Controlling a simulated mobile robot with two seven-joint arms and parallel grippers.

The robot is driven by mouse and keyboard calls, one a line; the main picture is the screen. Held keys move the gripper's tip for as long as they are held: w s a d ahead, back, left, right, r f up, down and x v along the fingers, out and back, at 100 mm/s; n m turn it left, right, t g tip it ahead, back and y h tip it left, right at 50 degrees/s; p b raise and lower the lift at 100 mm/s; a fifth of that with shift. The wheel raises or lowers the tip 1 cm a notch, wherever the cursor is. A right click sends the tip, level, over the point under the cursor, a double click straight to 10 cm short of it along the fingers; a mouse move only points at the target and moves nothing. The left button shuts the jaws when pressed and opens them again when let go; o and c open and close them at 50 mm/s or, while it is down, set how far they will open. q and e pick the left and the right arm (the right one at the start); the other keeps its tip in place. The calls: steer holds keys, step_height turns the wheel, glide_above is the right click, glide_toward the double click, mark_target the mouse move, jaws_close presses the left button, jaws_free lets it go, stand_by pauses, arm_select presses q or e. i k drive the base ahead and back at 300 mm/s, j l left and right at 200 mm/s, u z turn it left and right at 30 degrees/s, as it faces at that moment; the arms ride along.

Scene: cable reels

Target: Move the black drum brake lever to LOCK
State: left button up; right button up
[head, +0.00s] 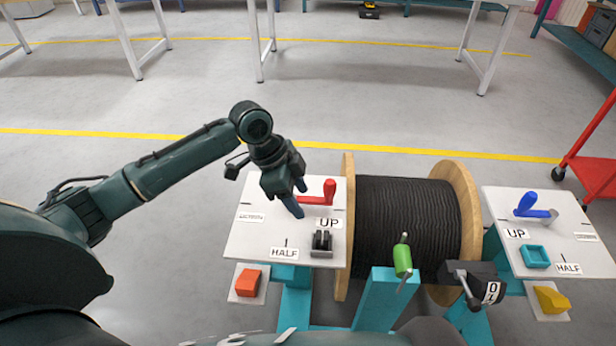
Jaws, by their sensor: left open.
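A black box with a grey-and-black lever (466,287) is at the lower right of the cable drum (405,220). A small label beside it reads 0 and 1. No LOCK marking is readable. A second small black part (322,241) stands on the left white panel. I cannot tell for certain which black part is the drum brake lever. My left gripper (297,199) is open and empty, pointing down over the left panel, close to the red lever and apart from the black box. My right gripper is not in view.
The left white panel (251,238) carries a red lever (318,193) and UP and HALF labels. The right panel (580,232) carries a blue lever (528,204). A green handle (402,260) stands before the drum. Orange (248,282) and yellow (551,300) blocks sit low.

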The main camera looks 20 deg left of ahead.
mark_target(475, 305)
steer(key=k, duration=1)
